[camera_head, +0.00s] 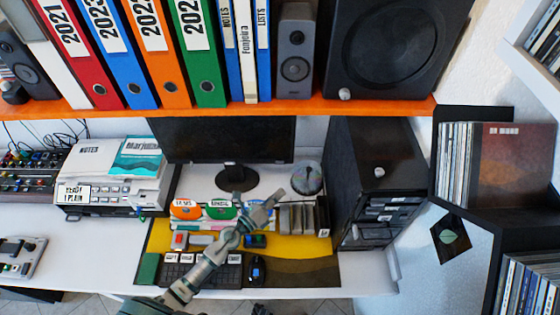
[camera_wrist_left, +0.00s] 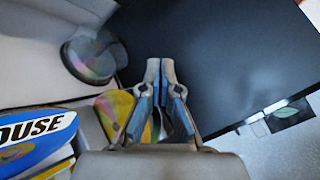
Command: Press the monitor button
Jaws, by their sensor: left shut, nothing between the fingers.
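The monitor (camera_head: 222,138) is a dark screen under the orange shelf, on a round black stand. Its upper part is hidden by the shelf, and I cannot make out a button on it. My left gripper (camera_head: 277,196) is shut and empty, in front of and below the screen's right part, above the disc dividers. In the left wrist view my left gripper (camera_wrist_left: 160,68) points at a large dark panel (camera_wrist_left: 225,55), which looks like the side of the black tower. My right gripper is not in view.
The black tower (camera_head: 375,150) stands right of the monitor, with a disc spindle (camera_head: 307,178) between them. It also shows in the left wrist view (camera_wrist_left: 88,58). A keyboard (camera_head: 190,276) and mouse (camera_head: 256,270) lie in front. The orange shelf (camera_head: 240,109) overhangs the screen.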

